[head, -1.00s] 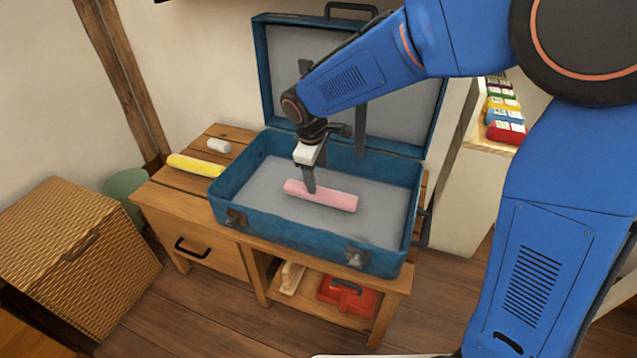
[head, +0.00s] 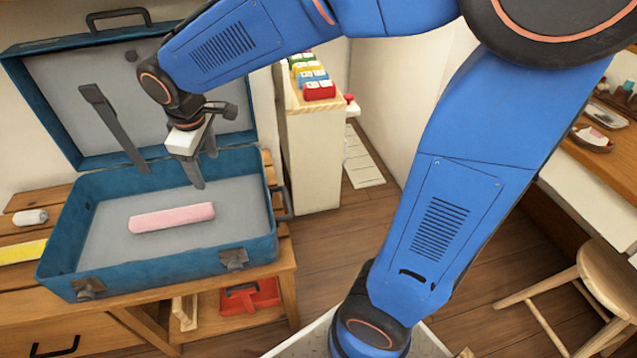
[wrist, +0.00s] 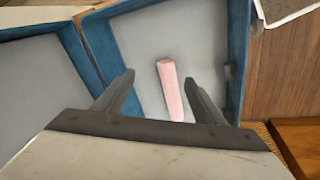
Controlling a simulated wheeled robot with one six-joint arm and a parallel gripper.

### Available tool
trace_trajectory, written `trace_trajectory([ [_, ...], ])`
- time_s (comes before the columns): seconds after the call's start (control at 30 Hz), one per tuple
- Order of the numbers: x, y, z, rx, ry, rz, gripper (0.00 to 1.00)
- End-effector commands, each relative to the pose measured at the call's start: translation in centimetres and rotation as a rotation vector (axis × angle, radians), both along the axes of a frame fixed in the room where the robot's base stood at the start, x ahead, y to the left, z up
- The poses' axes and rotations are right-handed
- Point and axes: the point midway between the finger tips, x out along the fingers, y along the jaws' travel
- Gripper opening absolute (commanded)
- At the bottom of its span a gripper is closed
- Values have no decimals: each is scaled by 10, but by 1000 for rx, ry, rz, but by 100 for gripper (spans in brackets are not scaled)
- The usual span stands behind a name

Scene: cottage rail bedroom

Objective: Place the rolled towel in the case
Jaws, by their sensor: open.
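A pink rolled towel (head: 171,217) lies on the grey floor of the open blue case (head: 160,256). In the wrist view the pink roll (wrist: 170,88) lies beyond and between my fingers, apart from them, inside the case (wrist: 237,55). My gripper (head: 194,172) is open and empty, above the back right part of the case interior. The fingers also show spread in the wrist view (wrist: 160,92). A yellow roll (head: 22,252) and a white roll (head: 30,217) lie on the wooden bench left of the case.
The case lid (head: 90,95) stands open at the back, with a dark stay in front of it. A wooden bench (head: 285,262) carries the case; a red box (head: 248,297) sits on its lower shelf. A stool (head: 590,285) stands at right.

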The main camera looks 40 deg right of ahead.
Motion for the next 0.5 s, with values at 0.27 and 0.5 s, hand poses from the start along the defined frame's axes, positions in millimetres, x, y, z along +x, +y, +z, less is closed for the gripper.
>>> trace_trajectory([
  [0.27,-63,-79,26,94,-49,-255,64],
  [0.5,-124,-128,33,176,-92,-465,64],
])
